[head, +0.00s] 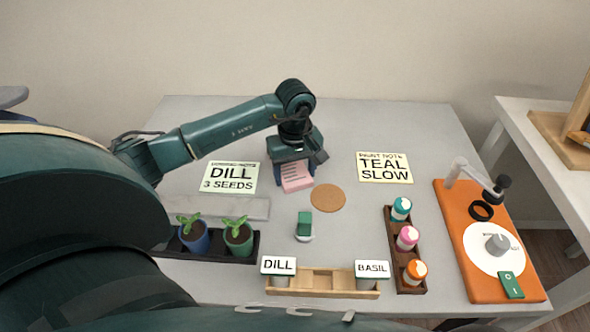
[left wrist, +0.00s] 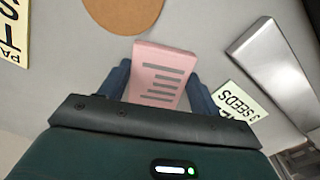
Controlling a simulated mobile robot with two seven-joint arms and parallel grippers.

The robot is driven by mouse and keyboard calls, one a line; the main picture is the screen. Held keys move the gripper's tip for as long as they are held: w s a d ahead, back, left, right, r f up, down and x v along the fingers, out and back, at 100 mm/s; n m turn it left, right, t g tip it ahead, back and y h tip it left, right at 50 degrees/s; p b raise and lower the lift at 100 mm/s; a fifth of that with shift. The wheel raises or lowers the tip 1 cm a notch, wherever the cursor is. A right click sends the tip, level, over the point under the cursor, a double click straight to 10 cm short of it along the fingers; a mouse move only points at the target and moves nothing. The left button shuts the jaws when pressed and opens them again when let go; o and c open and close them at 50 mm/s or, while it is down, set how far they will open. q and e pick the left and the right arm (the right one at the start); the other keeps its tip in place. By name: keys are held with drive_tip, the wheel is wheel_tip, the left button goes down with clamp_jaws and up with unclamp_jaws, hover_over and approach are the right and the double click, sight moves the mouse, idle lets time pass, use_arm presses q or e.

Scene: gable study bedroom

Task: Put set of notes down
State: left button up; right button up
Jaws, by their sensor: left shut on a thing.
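The set of notes (head: 297,178) is a small pink block with dark printed lines. It also shows in the left wrist view (left wrist: 162,75), between the two blue fingers. My left gripper (head: 295,172) is shut on it over the grey table, just behind and left of a round cork mat (head: 328,198). I cannot tell whether the notes touch the table. My right gripper is not in view.
A DILL 3 SEEDS card (head: 229,178) lies left and a TEAL SLOW card (head: 384,168) right. Potted seedlings (head: 238,237), a wooden rack (head: 322,282), a bottle tray (head: 397,243) and an orange board (head: 452,215) stand nearer. The table's back is clear.

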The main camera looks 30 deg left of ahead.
use_arm(q)
drive_tip(key=shift+f, duration=0.2)
drive_tip(key=o, duration=1)
drive_tip(key=shift+r, duration=0.1)
drive_tip(key=shift+o, duration=0.2)
